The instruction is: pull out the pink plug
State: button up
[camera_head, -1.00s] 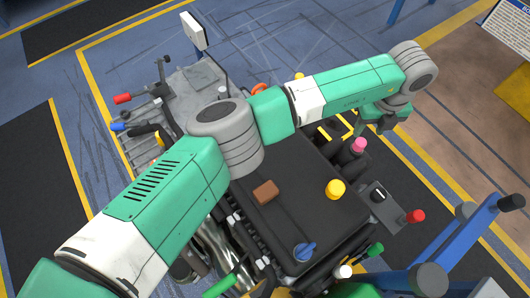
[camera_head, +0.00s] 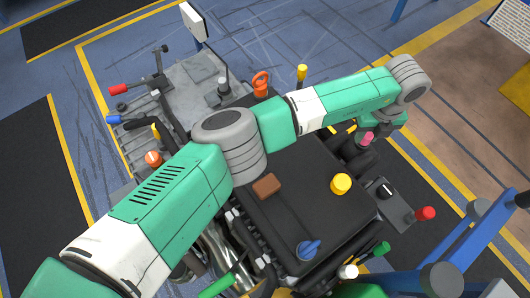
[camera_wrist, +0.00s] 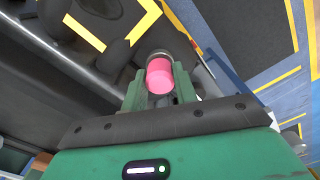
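The pink plug (camera_head: 367,138) stands on a dark cylindrical base at the right side of the black engine block, just below my gripper (camera_head: 372,128). In the wrist view the pink plug (camera_wrist: 160,76) shows between the two green fingers of my gripper (camera_wrist: 160,84), its far end set in a dark round collar. One finger is on each side of the plug, with very little room between. My gripper looks open around it; contact is not clear. In the head view my wrist partly hides the fingers.
A yellow knob (camera_head: 341,184), a brown block (camera_head: 266,187) and a blue valve handle (camera_head: 308,250) sit on the black cover. A red knob (camera_head: 425,213) on a grey box is to the right. A blue frame (camera_head: 470,230) stands at the lower right.

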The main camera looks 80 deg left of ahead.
aim_at(368, 134)
grip_shut()
jog(key=shift+r+p, duration=0.85)
jog(key=shift+r+p, duration=2.4)
jog(key=shift+r, duration=0.35)
